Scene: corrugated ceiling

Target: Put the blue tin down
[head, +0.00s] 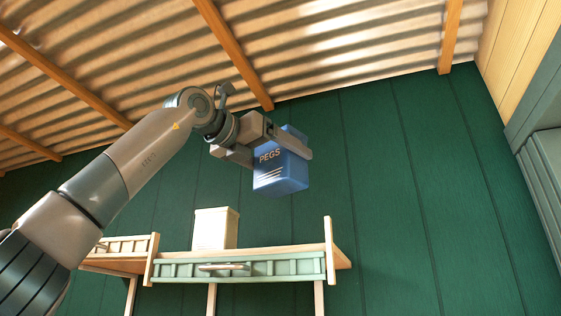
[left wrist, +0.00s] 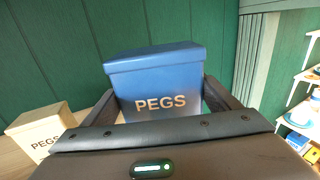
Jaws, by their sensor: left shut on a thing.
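The blue tin (head: 281,172), lettered PEGS, is held up in the air in the head view, in front of the green wall. My left gripper (head: 282,147) is shut on it, with a finger on either side. In the left wrist view the blue tin (left wrist: 155,85) sits between the dark fingers, its lid and lettering facing the camera. In the head view it hangs above and to the right of a cream tin on a shelf, clear of both. My right gripper is in neither view.
The pale green shelf (head: 270,269) has a raised front rail and an upright post at its right end. The cream tin (head: 216,229) stands on it; it also shows in the left wrist view (left wrist: 38,126). White shelves with small items (left wrist: 302,115) stand at the right.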

